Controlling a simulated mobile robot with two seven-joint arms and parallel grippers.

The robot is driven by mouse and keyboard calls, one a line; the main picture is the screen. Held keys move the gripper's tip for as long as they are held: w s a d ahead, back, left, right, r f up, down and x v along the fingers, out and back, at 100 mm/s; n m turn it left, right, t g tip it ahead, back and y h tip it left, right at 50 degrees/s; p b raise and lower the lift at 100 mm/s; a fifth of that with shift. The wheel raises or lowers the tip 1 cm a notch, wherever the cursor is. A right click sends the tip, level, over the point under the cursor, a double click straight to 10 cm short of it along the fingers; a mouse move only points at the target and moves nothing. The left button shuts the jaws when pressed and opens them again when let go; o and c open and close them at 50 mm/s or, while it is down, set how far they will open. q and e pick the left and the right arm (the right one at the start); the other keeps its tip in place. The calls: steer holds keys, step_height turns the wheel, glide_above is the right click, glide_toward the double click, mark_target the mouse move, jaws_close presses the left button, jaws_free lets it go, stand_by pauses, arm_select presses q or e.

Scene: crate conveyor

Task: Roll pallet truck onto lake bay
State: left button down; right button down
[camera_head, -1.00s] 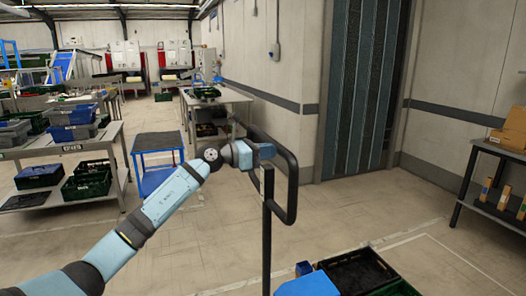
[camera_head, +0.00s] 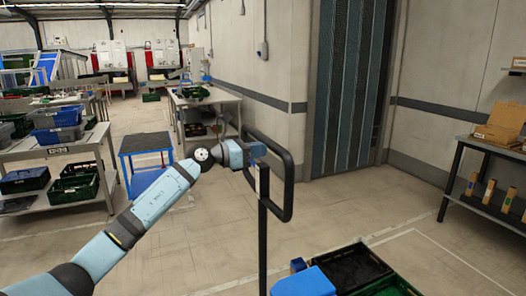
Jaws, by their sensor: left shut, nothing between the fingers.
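A black looped handle (camera_head: 289,185) on an upright black post (camera_head: 263,235) stands in front of me; it appears to be the pallet truck's handle. My left gripper (camera_head: 258,151) is at the loop's upper left side, with its jaws shut. The handle partly hides the fingertips, so I cannot tell whether they touch it. A blue box (camera_head: 305,283), a black crate (camera_head: 352,267) and a green-edged crate (camera_head: 392,288) show low beside the post. The truck's base is out of view. White floor lines (camera_head: 400,234) lie beyond; I cannot tell which bay is the lake bay. My right gripper is out of view.
A blue cart (camera_head: 146,142) and a workbench with crates (camera_head: 58,150) stand at left. Another bench (camera_head: 204,98) is behind. A dark strip curtain (camera_head: 348,85) hangs in the wall. A shelf table with boxes (camera_head: 490,145) stands at right. The middle floor is clear.

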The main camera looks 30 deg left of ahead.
arm_select(q)
steer(key=b+v, duration=0.3)
steer(key=v, duration=0.5)
steer(key=shift+s+a, duration=0.2)
stand_by(0.4)
